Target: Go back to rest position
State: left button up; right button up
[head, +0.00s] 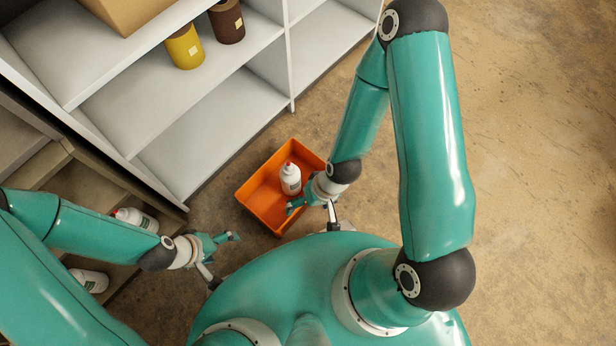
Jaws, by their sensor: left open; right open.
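My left gripper (222,256) is open and empty, held in front of my base at the lower left. My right gripper (312,212) is open at the right front edge of the orange crate (262,212). A white bottle with a red cap (290,179) is in the crate, just beyond my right gripper. The picture does not show clearly whether the fingers touch the bottle or the crate.
A white shelf unit (190,140) stands at the upper left, with a yellow container (185,47), a brown container (227,22) and a cardboard box (125,12). White bottles (137,219) (90,280) lie on a wooden shelf at left. The floor (545,180) at right is clear.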

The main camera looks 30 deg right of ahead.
notch_tip(320, 180, up, 30)
jog(key=p, duration=3)
jog(key=shift+w+r, duration=0.2)
